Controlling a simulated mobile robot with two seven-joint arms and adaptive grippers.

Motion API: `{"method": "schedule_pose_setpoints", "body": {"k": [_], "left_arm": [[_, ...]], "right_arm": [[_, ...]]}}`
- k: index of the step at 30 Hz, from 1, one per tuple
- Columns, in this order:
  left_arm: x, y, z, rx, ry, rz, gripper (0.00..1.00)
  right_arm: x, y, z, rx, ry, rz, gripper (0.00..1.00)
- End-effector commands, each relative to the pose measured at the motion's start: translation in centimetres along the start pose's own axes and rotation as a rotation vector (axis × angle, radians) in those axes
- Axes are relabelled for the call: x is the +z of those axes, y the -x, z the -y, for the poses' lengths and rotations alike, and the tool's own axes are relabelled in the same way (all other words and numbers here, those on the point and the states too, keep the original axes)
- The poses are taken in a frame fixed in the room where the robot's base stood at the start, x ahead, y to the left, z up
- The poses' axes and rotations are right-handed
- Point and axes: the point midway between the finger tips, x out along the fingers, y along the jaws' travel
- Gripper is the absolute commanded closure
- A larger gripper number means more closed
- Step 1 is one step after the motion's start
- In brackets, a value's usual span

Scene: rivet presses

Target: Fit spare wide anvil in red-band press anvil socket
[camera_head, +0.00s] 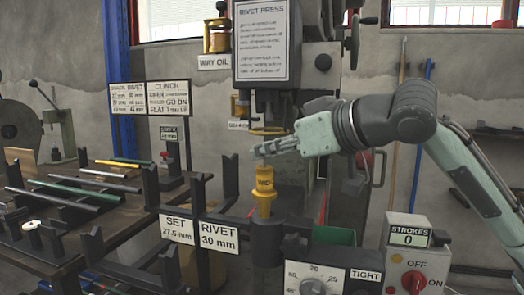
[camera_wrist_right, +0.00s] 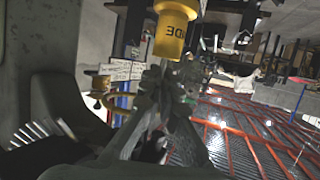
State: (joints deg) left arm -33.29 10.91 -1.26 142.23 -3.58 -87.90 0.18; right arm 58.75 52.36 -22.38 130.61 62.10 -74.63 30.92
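The yellow wide anvil (camera_head: 264,184), with dark lettering, stands upright over the dark anvil post (camera_head: 267,245) of the press. Its lower end is at the post's top; I cannot tell how deep it sits. My right gripper (camera_head: 264,149) reaches in from the right, with its fingers at the thin stem on top of the anvil. In the right wrist view the fingers (camera_wrist_right: 165,82) come close together right at the end of the yellow anvil (camera_wrist_right: 173,30). They look shut on the stem. No red band shows clearly on the post. My left gripper is out of view.
The press head (camera_head: 262,45) with its sign hangs above the anvil. Dark uprights (camera_head: 231,178) and SET and RIVET signs (camera_head: 219,235) stand to the left. A control box (camera_head: 408,250) is at the lower right. A bench with rods (camera_head: 75,192) fills the left.

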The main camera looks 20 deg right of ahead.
Motion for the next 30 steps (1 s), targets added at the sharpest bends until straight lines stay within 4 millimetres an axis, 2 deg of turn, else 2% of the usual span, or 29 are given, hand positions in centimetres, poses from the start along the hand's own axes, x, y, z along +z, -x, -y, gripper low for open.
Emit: {"method": "schedule_pose_setpoints", "body": {"k": [5, 14, 16, 30], "left_arm": [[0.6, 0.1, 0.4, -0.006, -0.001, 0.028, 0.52], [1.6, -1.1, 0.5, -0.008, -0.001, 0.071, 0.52], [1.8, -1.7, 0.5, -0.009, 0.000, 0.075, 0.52], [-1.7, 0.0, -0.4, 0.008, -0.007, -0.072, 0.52]], "right_arm": [[-0.4, -0.4, -1.0, 0.001, -0.001, -0.002, 1.00], [-0.6, -1.1, -2.6, 0.002, 0.000, -0.002, 1.00], [0.0, -1.3, -2.6, 0.001, 0.001, -0.002, 1.00], [1.7, -1.9, -2.5, 0.001, 0.001, -0.003, 1.00]]}}
